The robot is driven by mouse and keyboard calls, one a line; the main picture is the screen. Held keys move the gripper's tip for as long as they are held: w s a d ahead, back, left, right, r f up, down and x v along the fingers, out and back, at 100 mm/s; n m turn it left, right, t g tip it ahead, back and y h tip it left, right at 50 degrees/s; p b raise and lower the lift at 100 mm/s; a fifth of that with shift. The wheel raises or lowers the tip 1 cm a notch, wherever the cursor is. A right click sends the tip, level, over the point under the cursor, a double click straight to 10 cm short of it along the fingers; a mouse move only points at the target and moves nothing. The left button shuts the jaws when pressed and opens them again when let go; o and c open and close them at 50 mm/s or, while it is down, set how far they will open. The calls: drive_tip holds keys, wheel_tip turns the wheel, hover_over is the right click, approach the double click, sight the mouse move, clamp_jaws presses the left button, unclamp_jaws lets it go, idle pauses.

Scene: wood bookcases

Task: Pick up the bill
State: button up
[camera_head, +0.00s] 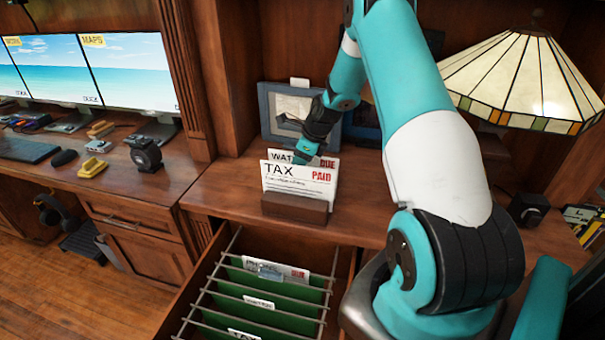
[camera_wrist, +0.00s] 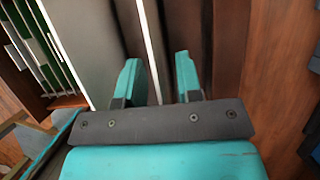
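Two bills stand upright in a small wooden holder (camera_head: 295,207) on the desk. The front one is a white TAX bill (camera_head: 290,181) with red "PAID". Behind it is a bill (camera_head: 281,156) with "WAT" and a red "DUE" showing, the rest hidden. My gripper (camera_head: 306,151) is over the rear bill. In the wrist view my gripper (camera_wrist: 160,82) is open, its two teal fingers either side of a thin white paper edge (camera_wrist: 149,45), apparently the rear bill. Another white edge (camera_wrist: 62,55), apparently the TAX bill, lies outside the left finger.
An open drawer (camera_head: 190,290) below holds green hanging files with papers (camera_head: 275,270) and metal rails. A blue picture frame (camera_head: 275,100) stands behind the holder. A stained-glass lamp (camera_head: 520,80) is at right. Monitors (camera_head: 125,70) stand on the left desk.

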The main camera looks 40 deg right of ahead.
clamp_jaws()
drive_tip(key=shift+r, duration=0.15)
